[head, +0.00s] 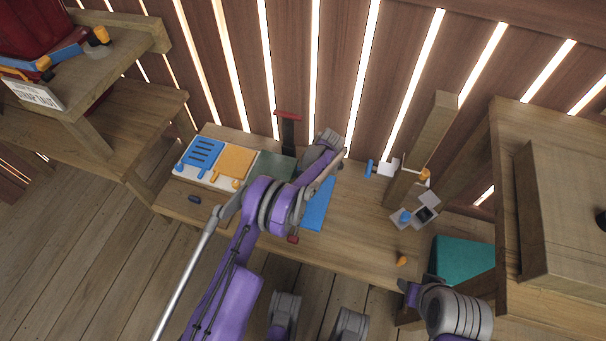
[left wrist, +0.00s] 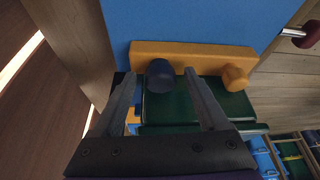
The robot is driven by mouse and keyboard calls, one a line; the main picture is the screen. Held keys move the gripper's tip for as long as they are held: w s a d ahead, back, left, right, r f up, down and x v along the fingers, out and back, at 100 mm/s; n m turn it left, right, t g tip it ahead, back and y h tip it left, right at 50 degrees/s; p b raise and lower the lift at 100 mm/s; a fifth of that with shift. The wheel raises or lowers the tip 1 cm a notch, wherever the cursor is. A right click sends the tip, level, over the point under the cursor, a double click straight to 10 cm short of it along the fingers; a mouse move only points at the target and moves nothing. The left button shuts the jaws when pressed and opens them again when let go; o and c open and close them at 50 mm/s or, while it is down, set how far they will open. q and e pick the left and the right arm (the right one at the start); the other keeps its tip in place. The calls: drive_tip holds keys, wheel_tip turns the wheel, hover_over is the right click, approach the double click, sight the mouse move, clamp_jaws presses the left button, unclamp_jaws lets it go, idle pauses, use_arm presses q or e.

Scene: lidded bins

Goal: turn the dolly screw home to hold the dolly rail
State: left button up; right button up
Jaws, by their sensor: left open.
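In the left wrist view an orange rail (left wrist: 205,55) lies across the front of a blue panel (left wrist: 200,20), above a dark green block (left wrist: 170,108). A dark blue knob (left wrist: 160,76) and an orange knob (left wrist: 236,78) stand out from the rail; no label shows which is the dolly screw. My left gripper (left wrist: 159,73) is open, its fingertips either side of the dark blue knob with a gap at each side.
On the bench (head: 345,250) stand a blue slotted plate (head: 202,152) and an orange plate (head: 236,161) at the left. A wooden post (head: 428,140) and a grey fixture with a blue knob (head: 405,216) are at the right, near a teal bin (head: 462,262).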

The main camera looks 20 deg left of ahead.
use_arm(q)
drive_tip(key=shift+f, duration=0.2)
clamp_jaws()
drive_tip(key=shift+s+m+t+b, duration=0.15)
drive_tip(key=shift+m+t+b, duration=0.25)
drive_tip(key=shift+m, duration=0.6)
drive_tip(key=shift+m+t, duration=0.3)
drive_tip(key=shift+m, duration=0.3)
unclamp_jaws()
